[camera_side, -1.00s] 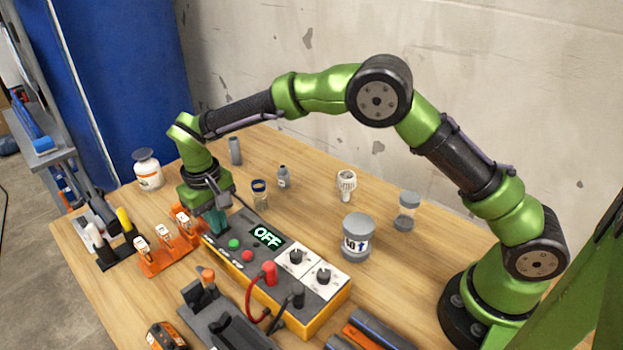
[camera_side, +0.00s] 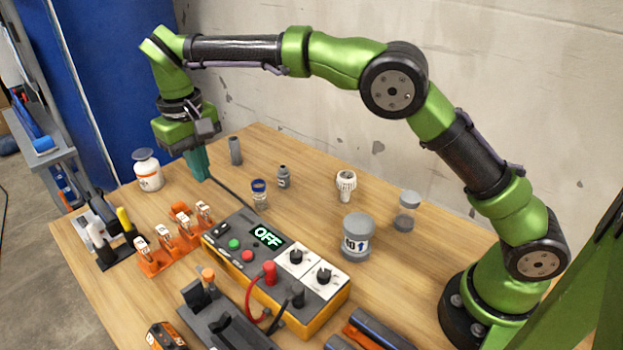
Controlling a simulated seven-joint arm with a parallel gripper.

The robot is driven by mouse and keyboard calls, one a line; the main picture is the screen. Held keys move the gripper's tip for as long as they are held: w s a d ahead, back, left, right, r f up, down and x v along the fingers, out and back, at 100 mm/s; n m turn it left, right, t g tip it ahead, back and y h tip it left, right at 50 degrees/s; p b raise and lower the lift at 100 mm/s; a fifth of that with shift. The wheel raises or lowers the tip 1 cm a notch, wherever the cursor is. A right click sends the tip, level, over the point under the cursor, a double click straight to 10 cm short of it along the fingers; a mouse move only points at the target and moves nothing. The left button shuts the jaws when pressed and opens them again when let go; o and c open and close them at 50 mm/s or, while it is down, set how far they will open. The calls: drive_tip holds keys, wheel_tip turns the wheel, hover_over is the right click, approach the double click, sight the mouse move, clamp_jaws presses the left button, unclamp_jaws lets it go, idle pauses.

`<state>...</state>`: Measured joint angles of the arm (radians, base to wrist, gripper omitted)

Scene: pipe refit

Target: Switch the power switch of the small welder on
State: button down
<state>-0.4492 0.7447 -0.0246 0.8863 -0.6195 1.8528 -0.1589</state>
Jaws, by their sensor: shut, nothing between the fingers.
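The small welder (camera_side: 275,270) is a yellow box with a dark grey top on the table, its display (camera_side: 267,237) reading "OFF" in lit letters. The small black power switch (camera_side: 222,229) appears at the left end of its top; which way it is tipped is too small to tell. A green button (camera_side: 234,244) and a red button (camera_side: 247,256) sit beside it. My gripper (camera_side: 203,178) points down with its teal fingers shut and empty. It is apart from the welder, up and behind its left end.
An orange rack (camera_side: 160,262) with small white-labelled parts stands just left of the welder. A white jar (camera_side: 148,170) is left of my gripper, and a grey cylinder (camera_side: 235,151) right of it. A grey-lidded jar (camera_side: 357,238) stands behind the welder.

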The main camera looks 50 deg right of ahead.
sight(225, 225)
drive_tip(key=shift+r, duration=0.25)
drive_tip(key=shift+r+h, duration=0.1)
drive_tip(key=shift+h, duration=0.4)
drive_tip(key=f, duration=0.4)
drive_tip(key=d+f, duration=0.1)
drive_tip(key=f, duration=0.4)
drive_tip(key=d+f, duration=0.1)
drive_tip(key=f, duration=0.4)
